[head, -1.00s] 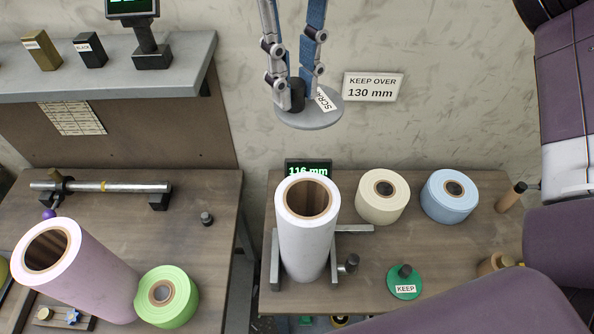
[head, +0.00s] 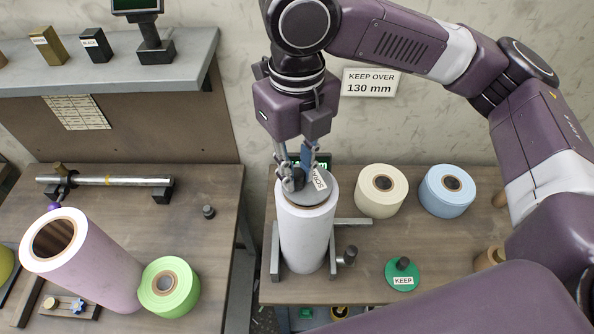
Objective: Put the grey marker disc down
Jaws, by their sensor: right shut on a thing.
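The grey marker disc (head: 304,193), with a white label starting "SCR", is at the top end of the upright white roll (head: 306,240). It covers the roll's core opening; I cannot tell whether it touches the roll. My right gripper (head: 298,180) points down and is shut on the disc's dark knob. The white roll stands in a grey metal cradle (head: 275,250) on the right table. The green marker disc (head: 403,272), labelled "KEEP", lies on the table to the right of the roll. My left gripper is not in view.
A cream roll (head: 381,208) and a blue roll (head: 446,205) stand on the right table (head: 440,250). A small green display (head: 323,161) is partly hidden behind my gripper. A wall sign (head: 370,83) reads "KEEP OVER 130 mm". A lilac roll (head: 100,272) and a lime-green roll (head: 168,300) are on the left.

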